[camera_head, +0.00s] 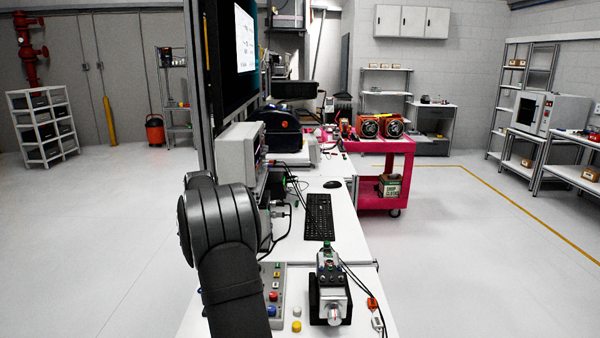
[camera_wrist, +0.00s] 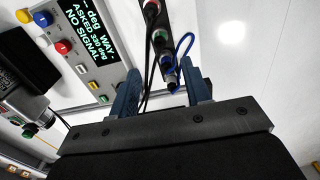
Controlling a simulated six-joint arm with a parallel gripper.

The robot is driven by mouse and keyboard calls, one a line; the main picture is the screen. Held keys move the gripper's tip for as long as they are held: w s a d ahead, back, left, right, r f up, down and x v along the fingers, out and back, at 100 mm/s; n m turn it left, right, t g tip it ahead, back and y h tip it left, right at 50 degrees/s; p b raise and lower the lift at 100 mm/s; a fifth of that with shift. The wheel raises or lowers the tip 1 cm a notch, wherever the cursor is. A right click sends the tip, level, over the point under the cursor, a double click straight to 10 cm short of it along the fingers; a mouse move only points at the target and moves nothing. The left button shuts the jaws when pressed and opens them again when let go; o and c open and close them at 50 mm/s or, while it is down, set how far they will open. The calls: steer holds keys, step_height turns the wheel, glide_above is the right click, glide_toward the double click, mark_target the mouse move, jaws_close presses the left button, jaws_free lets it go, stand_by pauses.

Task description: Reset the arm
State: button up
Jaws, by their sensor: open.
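My gripper (camera_wrist: 163,85) shows in the wrist view with its two blue-grey fingers apart. Cables and a dark plug with a blue loop (camera_wrist: 183,48) lie in the picture between and beyond the fingers; I see nothing clamped. My dark arm (camera_head: 230,265) rises in the left of the head view, and the gripper does not show there. A servo unit with a silver shaft end (camera_head: 334,312) sits in a black mount at the front of the bench. A grey control panel (camera_head: 281,270) with coloured buttons stands left of it. Its display (camera_wrist: 92,30) reads NO SIGNAL.
A red connector (camera_head: 372,303) and a white one (camera_head: 377,322) lie right of the servo on the white bench (camera_head: 300,242). A keyboard (camera_head: 319,216) and mouse (camera_head: 333,184) lie behind. A monitor (camera_head: 238,60) stands left.

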step_height(320, 180, down, 10)
steer(key=shift+f, duration=0.1)
step_height(320, 180, up, 9)
steer(key=w+d+r, duration=0.2)
steer(key=w+d, duration=0.2)
steer(key=d, duration=0.6)
steer(key=shift+d+r, duration=0.25)
steer(key=shift+r, duration=0.1)
